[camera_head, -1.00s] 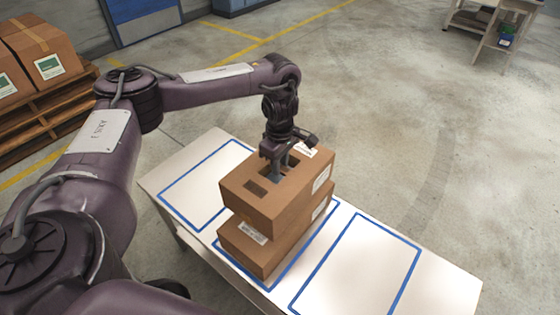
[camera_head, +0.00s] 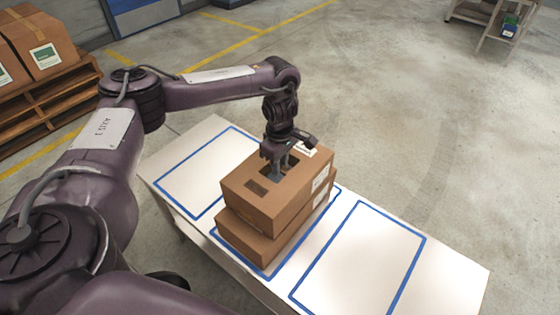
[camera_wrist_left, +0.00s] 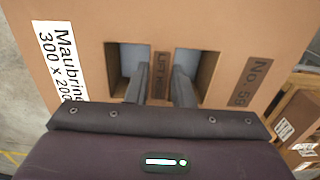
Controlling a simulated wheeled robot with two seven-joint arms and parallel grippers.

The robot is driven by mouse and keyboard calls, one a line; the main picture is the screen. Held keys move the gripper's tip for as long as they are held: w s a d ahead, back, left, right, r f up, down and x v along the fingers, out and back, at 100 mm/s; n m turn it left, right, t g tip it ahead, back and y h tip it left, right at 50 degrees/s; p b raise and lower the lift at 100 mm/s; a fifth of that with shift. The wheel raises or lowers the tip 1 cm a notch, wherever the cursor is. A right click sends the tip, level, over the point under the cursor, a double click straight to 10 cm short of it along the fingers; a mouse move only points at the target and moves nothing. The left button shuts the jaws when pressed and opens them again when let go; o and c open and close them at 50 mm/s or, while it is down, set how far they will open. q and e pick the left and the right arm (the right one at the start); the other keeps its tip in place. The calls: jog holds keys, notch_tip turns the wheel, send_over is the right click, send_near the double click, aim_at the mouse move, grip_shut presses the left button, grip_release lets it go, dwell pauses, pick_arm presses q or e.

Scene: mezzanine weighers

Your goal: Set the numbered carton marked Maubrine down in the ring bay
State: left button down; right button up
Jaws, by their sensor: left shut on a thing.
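The brown carton marked Maubrine (camera_head: 262,200) is the upper of two stacked cartons over the middle bay of the table (camera_head: 440,280). Its white Maubrine label shows in the left wrist view (camera_wrist_left: 62,60), with "No. 59" on the other side. My left gripper (camera_head: 277,172) is shut on the strip between the two top slots; both fingers show there in the left wrist view (camera_wrist_left: 156,88). A lower brown carton (camera_head: 250,235) is directly underneath; I cannot tell whether the two touch. No ring mark shows on the bays. My right gripper is not in view.
The left blue-outlined bay (camera_head: 195,175) and right blue-outlined bay (camera_head: 360,262) are empty. A wooden pallet (camera_head: 45,105) with cartons stands at the far left. A shelf unit (camera_head: 490,25) is at the back right. The floor behind the table is clear.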

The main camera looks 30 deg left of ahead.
pick_arm(q)
jog(key=shift+f, duration=0.45)
dwell(0.4)
jog(key=c, duration=1.2)
grip_release()
jog(key=shift+o, duration=0.2)
jog(key=shift+r, duration=0.1)
